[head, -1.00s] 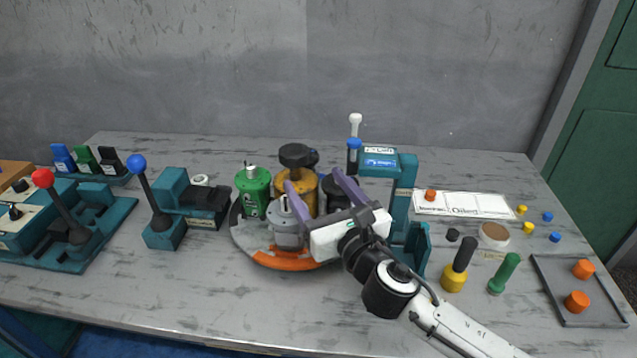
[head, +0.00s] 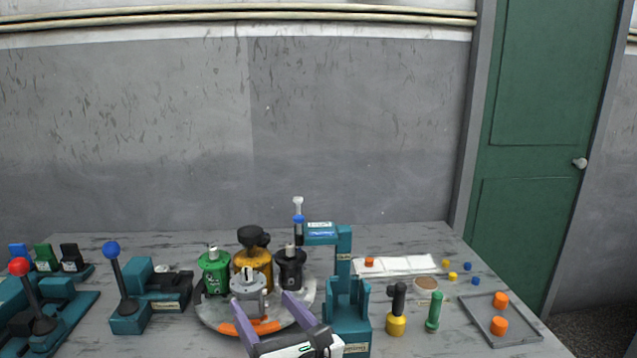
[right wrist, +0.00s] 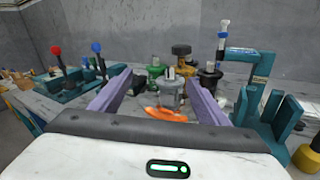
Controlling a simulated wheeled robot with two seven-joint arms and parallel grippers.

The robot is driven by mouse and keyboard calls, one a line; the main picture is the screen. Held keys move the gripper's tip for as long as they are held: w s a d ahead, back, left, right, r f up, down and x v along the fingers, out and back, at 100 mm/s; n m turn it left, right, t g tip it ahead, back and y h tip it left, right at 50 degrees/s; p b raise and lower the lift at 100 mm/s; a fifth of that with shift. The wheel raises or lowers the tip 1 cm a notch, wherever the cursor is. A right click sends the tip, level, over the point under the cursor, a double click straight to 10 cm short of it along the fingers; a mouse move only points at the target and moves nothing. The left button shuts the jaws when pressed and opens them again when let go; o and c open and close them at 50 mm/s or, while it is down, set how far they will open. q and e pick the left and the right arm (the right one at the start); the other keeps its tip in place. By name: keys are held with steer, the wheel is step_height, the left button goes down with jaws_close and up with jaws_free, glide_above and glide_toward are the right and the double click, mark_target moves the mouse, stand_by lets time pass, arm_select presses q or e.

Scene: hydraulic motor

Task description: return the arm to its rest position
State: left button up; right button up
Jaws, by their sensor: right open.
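My right gripper (head: 267,304) is at the bottom of the head view, its two purple fingers spread apart and nothing between them. It stands in front of the round turntable (head: 213,316), whose rim has an orange section. The grey motor (head: 249,296) on the turntable lies just beyond the fingertips. In the right wrist view, the open fingers (right wrist: 152,90) frame the grey motor (right wrist: 172,95) and the orange section, apart from both. Behind stand a green motor (head: 213,272), an orange motor (head: 252,268) and a black motor (head: 290,270). My left gripper is not in view.
A teal press stand (head: 345,290) is right of the turntable. A yellow-based tool (head: 396,322), a green-handled tool (head: 433,312) and a grey tray (head: 482,318) with orange caps lie farther right. Lever stations with a blue knob (head: 111,249) and a red knob (head: 19,266) stand left.

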steer(key=s+d+f+m+g+h, duration=0.2)
steer(key=s+d+f+m+h, duration=0.2)
steer(key=d+f+m, duration=0.5)
steer(key=s+d+f+m+g+h, duration=0.1)
steer(key=s+d+f+m+h, duration=0.4)
steer(key=m, duration=0.7)
steer(key=s+d+f+m+g, duration=0.4)
steer(key=s+d+m, duration=0.5)
steer(key=s, duration=0.3)
steer(key=s+d+f+m+g, duration=0.4)
steer(key=s+d+m, duration=0.4)
steer(key=s, duration=0.3)
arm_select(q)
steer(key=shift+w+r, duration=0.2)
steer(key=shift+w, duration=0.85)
arm_select(e)
steer(key=w+a+f+t+y, duration=0.1)
steer(key=w+a+f+t, duration=0.1)
steer(key=f, duration=0.4)
steer(key=w+a+f+t+y, duration=0.1)
steer(key=a+f+t, duration=0.1)
steer(key=f, duration=0.4)
steer(key=shift+w+a+t, duration=0.3)
steer(key=shift+w+a, duration=0.1)
steer(key=shift+a, duration=0.15)
